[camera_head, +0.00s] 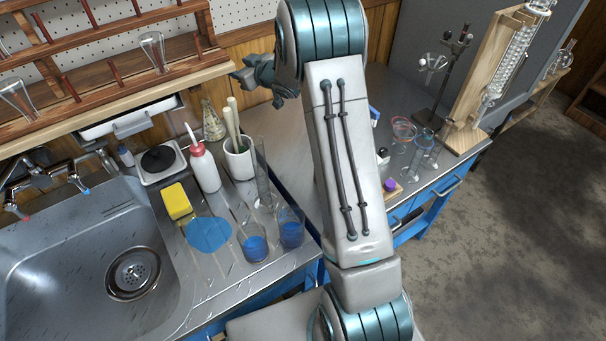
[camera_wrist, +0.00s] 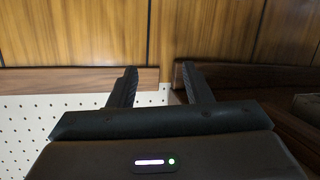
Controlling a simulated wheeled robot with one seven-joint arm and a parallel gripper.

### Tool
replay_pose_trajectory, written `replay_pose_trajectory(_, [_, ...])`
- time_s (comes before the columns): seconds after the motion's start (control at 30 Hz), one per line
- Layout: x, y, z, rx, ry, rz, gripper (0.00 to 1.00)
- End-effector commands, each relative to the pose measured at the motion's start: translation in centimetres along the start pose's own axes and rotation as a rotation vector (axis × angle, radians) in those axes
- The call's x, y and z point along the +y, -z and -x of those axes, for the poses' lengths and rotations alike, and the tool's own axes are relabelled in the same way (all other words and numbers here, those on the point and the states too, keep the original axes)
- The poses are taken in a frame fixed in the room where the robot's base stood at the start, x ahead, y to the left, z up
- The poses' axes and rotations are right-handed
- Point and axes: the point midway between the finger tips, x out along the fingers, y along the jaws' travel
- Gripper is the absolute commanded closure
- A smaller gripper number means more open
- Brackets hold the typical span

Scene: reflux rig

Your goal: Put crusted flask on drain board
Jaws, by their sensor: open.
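A conical flask (camera_head: 212,122) with a yellowish tint, likely the crusted one, stands upright on the counter behind the white squeeze bottle. Its lower part is partly hidden. A wooden rack with pegs (camera_head: 100,72), which looks like the drain board, is on the wall at the upper left. Clear glass vessels hang on it, one at its right (camera_head: 153,50) and one at its left (camera_head: 18,98). My gripper (camera_head: 243,76) is above and to the right of the flask, near the rack's right end. In the wrist view my gripper (camera_wrist: 158,82) is open, with nothing between its fingers.
A beaker of brushes (camera_head: 238,158), the squeeze bottle (camera_head: 204,168), a tall glass cylinder (camera_head: 264,175) and two beakers of blue liquid (camera_head: 255,246) crowd the counter. The sink (camera_head: 60,250) is at left. A glass column on a wooden stand (camera_head: 478,80) is at right.

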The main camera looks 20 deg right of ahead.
Motion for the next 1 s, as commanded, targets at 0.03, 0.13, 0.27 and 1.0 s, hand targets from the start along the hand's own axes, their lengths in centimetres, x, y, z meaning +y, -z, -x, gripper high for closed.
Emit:
replay_pose_trajectory(0.03, [0.4, 1.2, 1.4, -0.033, -0.051, -0.003, 0.55])
replay_pose_trajectory(0.13, [1.1, 2.1, 3.9, -0.116, -0.142, -0.019, 0.55])
replay_pose_trajectory(0.27, [1.2, 2.8, 7.8, -0.227, -0.240, -0.052, 0.55])
replay_pose_trajectory(1.0, [-14.1, -2.8, 36.8, -0.983, -0.305, -0.411, 0.55])
